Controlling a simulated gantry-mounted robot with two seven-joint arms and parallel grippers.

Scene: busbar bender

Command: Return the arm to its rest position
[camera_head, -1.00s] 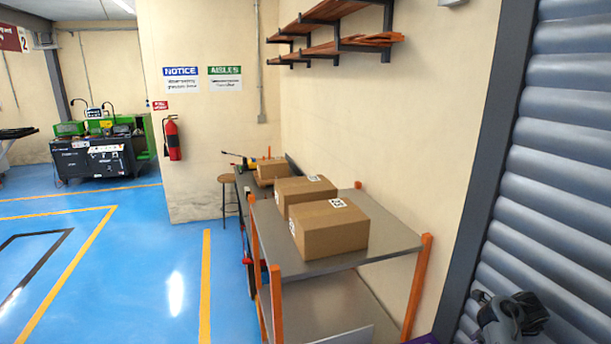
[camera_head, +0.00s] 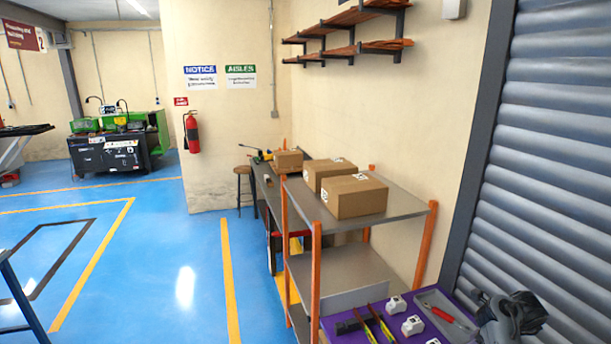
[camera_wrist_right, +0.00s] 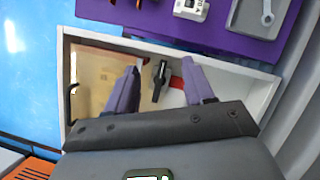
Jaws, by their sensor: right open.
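My right arm (camera_head: 512,318) shows at the lower right of the head view, beside the purple tabletop; its fingertips cannot be made out there. In the right wrist view my right gripper (camera_wrist_right: 163,88) has its two purple fingers spread apart, with nothing held between them. Behind the fingers is a white-rimmed open box or drawer (camera_wrist_right: 262,92) holding a tan panel (camera_wrist_right: 97,75), a black-handled item (camera_wrist_right: 160,78) and something red, partly hidden by the fingers. My left gripper is in neither view.
A purple tabletop (camera_head: 400,298) carries white blocks (camera_head: 412,325), yellow-and-black tools (camera_head: 378,322) and a grey tray (camera_head: 446,312) with a red-handled tool. An orange-post shelf (camera_head: 405,203) with cardboard boxes stands behind it. A roller shutter (camera_head: 560,150) is at right; blue floor (camera_head: 170,260) lies open at left.

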